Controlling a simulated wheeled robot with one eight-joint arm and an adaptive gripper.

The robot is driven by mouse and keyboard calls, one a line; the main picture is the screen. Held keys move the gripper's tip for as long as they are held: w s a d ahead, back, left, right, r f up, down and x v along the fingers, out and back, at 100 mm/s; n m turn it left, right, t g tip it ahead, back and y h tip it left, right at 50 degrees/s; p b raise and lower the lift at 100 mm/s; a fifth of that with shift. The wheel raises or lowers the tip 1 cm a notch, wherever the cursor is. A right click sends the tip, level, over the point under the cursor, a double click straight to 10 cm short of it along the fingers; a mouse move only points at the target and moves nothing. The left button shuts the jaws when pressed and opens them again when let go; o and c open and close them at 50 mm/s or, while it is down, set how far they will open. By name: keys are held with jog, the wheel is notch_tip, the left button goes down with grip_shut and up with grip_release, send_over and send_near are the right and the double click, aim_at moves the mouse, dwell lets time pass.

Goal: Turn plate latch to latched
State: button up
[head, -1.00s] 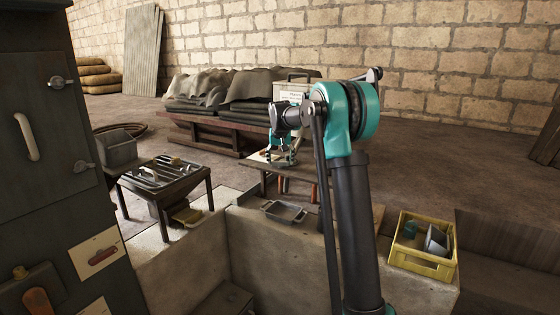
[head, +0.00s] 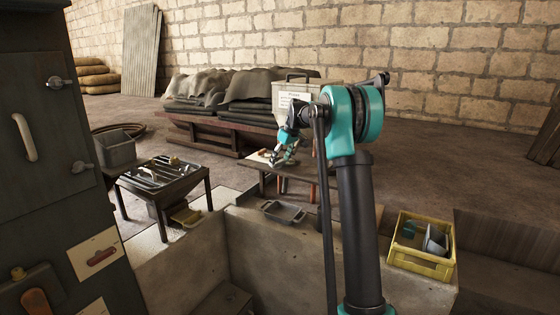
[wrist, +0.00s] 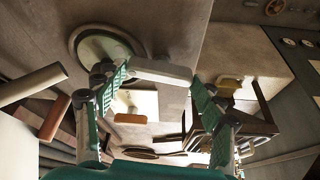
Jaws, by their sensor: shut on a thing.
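My gripper (wrist: 160,82) has a finger on each side of a pale bar (wrist: 160,71) and is shut on it, in the wrist view. The bar lies across the picture beside a round grey-rimmed disc (wrist: 104,46) with a greenish middle. I cannot tell for sure that this bar is the plate latch, or how far it is turned. In the head view my gripper (head: 278,160) is small, tilted, and low over the work table (head: 300,168). Its fingertips and the latch are too small to read there.
A grey case (head: 306,92) with a handle stands behind the gripper. A dark metal stand (head: 165,182) is to the left. A grey tray (head: 284,212) sits nearer, and a yellow crate (head: 421,262) is at the right. A low concrete wall (head: 265,245) runs in front.

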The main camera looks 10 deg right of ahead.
jog(key=shift+n, duration=0.5)
jog(key=o, duration=1.2)
jog(key=shift+c, duration=0.2)
jog(key=v, duration=0.8)
jog(key=shift+w+d, duration=0.1)
jog(key=shift+d, duration=0.05)
jog(key=s+d+f+m+h, duration=0.1)
jog(key=s+f+m, duration=0.2)
jog(key=s+f, duration=0.5)
jog(key=s+d+f+m+h, duration=0.1)
jog(key=s+f, duration=0.8)
jog(key=s, duration=1.5)
jog(key=s+d+f+m+h, duration=0.1)
jog(key=s+d+f+m, duration=0.2)
jog(key=s, duration=1.2)
notch_tip(320, 180, down, 6)
jog(key=shift+s+r+m+t, duration=0.15)
jog(key=shift+s+m+t, duration=0.25)
jog(key=shift+m, duration=0.8)
